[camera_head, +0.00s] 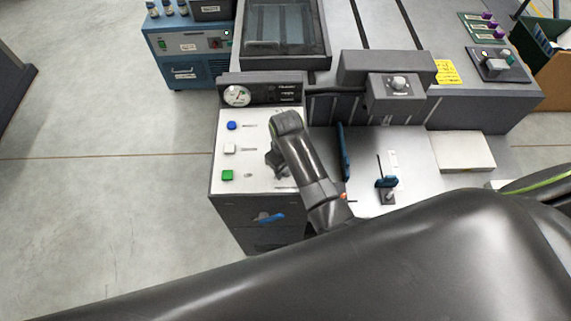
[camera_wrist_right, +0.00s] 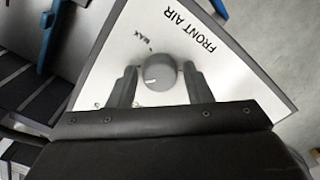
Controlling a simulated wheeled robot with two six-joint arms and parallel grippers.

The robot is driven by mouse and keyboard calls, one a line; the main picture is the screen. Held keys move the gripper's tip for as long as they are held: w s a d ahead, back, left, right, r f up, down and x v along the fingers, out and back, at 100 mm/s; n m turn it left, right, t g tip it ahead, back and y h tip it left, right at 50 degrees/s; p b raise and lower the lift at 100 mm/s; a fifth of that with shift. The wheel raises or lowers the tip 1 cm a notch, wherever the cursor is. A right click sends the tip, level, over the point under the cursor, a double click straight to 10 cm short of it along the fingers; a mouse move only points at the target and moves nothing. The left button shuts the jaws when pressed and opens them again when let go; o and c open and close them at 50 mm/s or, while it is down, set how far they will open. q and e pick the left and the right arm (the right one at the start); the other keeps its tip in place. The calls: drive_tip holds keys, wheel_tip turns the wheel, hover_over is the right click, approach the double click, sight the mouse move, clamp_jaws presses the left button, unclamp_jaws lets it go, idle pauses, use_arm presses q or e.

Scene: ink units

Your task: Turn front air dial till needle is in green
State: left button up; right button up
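The front air dial (camera_wrist_right: 160,72) is a round grey knob on a white panel lettered "FRONT AIR", with "MAX" beside it. A pale mark shows on the knob near its lower left edge. My right gripper (camera_wrist_right: 160,80) has one finger on each side of the knob, with a small gap on both sides. In the head view my right gripper (camera_head: 276,160) points down over the white panel (camera_head: 250,180), and the dial is hidden there. The round gauge (camera_head: 237,96) stands at the panel's back; its needle is too small to read. My left gripper is out of view.
Blue (camera_head: 232,125), white (camera_head: 230,149) and green (camera_head: 228,175) buttons sit along the panel's left side. A blue upright bar (camera_head: 343,150) and a small blue-handled clamp (camera_head: 387,182) stand right of my right forearm. A blue handle (camera_head: 270,218) is on the cabinet front.

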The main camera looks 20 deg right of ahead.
drive_tip(key=shift+w, duration=0.1)
drive_tip(key=c, duration=0.7)
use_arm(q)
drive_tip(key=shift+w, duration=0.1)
use_arm(e)
drive_tip(key=shift+m, duration=2.3)
drive_tip(key=o, duration=1)
